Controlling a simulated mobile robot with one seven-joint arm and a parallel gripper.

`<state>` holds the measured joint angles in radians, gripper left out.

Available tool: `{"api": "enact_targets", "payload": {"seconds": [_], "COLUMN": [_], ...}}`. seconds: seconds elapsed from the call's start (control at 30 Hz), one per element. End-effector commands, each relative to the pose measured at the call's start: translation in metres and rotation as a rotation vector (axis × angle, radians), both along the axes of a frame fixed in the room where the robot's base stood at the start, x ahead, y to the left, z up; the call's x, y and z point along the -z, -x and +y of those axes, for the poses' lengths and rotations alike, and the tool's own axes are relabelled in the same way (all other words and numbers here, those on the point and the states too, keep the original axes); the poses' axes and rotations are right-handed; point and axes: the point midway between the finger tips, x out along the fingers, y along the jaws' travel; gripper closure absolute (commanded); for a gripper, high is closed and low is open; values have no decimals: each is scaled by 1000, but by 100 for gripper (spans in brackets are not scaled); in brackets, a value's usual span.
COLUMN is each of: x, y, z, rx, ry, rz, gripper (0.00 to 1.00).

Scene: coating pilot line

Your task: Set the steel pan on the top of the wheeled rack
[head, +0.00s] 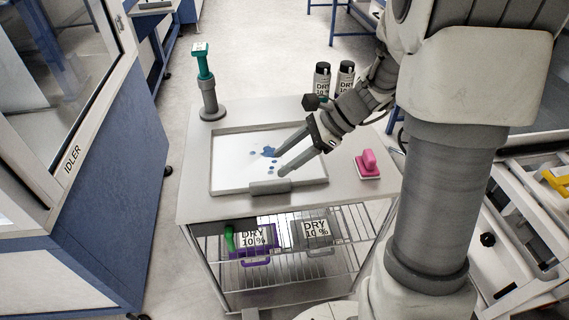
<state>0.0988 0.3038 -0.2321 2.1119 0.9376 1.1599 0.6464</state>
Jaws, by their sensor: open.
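A shallow steel pan (226,178) with a grey rim lies flat on the top of the rack (200,207). Several blue spots mark its pale floor, and a thick grey grip (270,187) sits on its near edge. My gripper (275,162) is open and empty, reaching in from the upper right over the pan, its two fingers apart and pointing left. I cannot tell if the fingertips touch the pan floor. My arm hides part of the rack's right side. The rack's wheels are not clearly visible.
A teal-handled tool on a grey stand (210,101), two black-capped bottles (322,78) and a pink-handled block (368,164) share the rack top. Wire shelves below hold a purple-framed box (256,240) and a grey box (315,232). A blue cabinet (100,215) stands left.

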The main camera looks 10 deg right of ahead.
Motion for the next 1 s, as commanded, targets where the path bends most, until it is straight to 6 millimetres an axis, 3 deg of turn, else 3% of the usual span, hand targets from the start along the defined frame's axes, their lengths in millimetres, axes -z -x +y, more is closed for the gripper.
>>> {"api": "enact_targets", "payload": {"seconds": [0.17, 0.47, 0.73, 1.0], "x": [-23, -66, -92, -111], "y": [21, 84, 131, 160], "z": [4, 3, -12, -34], "rx": [-129, -538, -910, -1208], "ry": [74, 352, 658, 957], "rz": [-104, -420, -685, -858], "gripper": [46, 46, 46, 46]}}
